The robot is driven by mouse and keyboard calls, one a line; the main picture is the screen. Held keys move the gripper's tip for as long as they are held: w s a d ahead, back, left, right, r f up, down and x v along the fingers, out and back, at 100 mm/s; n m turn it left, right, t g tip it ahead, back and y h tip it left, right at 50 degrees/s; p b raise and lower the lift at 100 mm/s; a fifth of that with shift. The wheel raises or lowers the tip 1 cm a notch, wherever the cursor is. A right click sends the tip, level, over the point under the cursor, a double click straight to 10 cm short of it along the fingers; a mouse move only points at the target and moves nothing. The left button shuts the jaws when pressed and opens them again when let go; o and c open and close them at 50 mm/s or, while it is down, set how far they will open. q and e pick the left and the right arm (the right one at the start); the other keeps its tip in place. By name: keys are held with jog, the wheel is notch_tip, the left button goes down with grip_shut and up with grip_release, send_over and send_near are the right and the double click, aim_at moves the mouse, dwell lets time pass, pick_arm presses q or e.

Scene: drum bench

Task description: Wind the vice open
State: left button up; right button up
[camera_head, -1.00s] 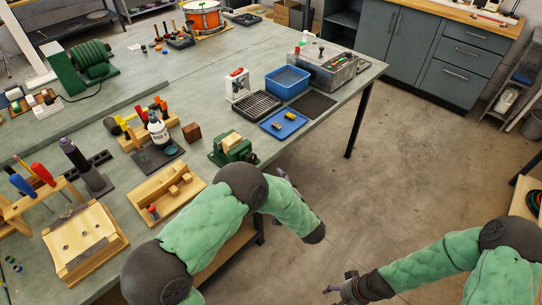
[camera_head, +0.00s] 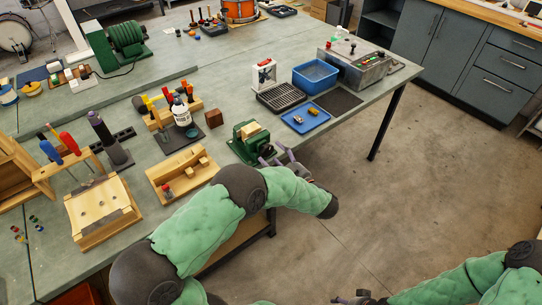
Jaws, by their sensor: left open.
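The green vice (camera_head: 243,150) stands at the bench's front edge, with a light wooden piece (camera_head: 251,129) at its top. Its handle cannot be made out clearly behind my gripper. My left gripper (camera_head: 276,155) is open, its fingers pointing at the front of the vice from the lower right. The fingers are very near the vice; I cannot tell whether they touch it. My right gripper (camera_head: 352,298) is at the bottom edge of the view, away from the bench and partly cut off.
A blue tray (camera_head: 291,125) with small parts lies right of the vice, near a black grate (camera_head: 278,100) and a blue basin (camera_head: 316,75). A wooden fixture (camera_head: 172,182) and a white bottle (camera_head: 180,113) are left of it. The floor in front of the bench is clear.

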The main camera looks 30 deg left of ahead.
pick_arm(q)
jog(key=shift+x, duration=1)
jog(key=c, duration=1.2)
jog(key=shift+o, duration=0.2)
jog(key=shift+r+n, duration=0.15)
jog(key=shift+n, duration=0.15)
